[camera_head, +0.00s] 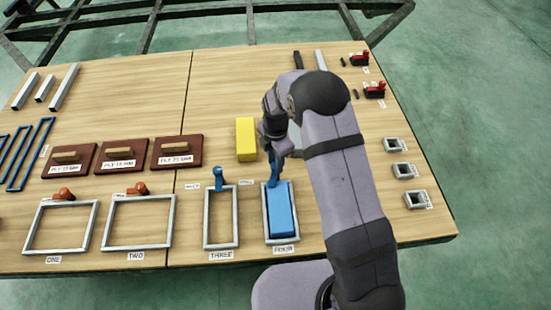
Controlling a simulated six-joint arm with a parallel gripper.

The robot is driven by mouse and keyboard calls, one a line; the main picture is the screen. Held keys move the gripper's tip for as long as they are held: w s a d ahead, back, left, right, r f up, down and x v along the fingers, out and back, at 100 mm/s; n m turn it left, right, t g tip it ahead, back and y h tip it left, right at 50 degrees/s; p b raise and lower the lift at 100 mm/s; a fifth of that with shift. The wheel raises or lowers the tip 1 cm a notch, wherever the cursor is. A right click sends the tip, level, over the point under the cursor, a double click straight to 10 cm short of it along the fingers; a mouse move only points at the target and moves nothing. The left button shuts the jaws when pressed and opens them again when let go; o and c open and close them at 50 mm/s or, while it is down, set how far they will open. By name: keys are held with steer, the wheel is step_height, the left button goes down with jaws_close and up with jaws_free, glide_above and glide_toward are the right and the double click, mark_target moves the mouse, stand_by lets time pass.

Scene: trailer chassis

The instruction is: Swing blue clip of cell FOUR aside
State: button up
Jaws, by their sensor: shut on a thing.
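Cell FOUR is a grey rectangular frame (297,240) at the front edge of the table, with its label (284,250) below it. A blue block (281,214) lies inside the frame. The blue clip (273,172) stands at the frame's far end. My gripper (275,157) points down at this clip and is shut on it. The fingertips are small and partly covered by my wrist, so the exact hold on the clip is hard to see.
Cell THREE (206,235) is close on the left, with its own blue clip (218,178) upright at its far end. Small square frames (404,170) lie to the right of my arm.

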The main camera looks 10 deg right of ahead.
steer(key=m+p, duration=0.1)
steer(key=m, duration=0.2)
steer(key=shift+r+m+p, duration=0.15)
steer(key=shift+m+p, duration=0.2)
steer(key=shift+m, duration=0.05)
steer(key=m+p, duration=0.1)
steer(key=m, duration=0.2)
steer(key=shift+m, duration=0.3)
steer(key=m+p, duration=0.1)
steer(key=m, duration=0.2)
steer(key=shift+m, duration=0.3)
steer(key=shift+m+p, duration=0.4)
steer(key=shift+m, duration=1.2)
steer(key=o, duration=1.1)
steer(key=shift+c, duration=0.2)
steer(key=shift+r, duration=3.55)
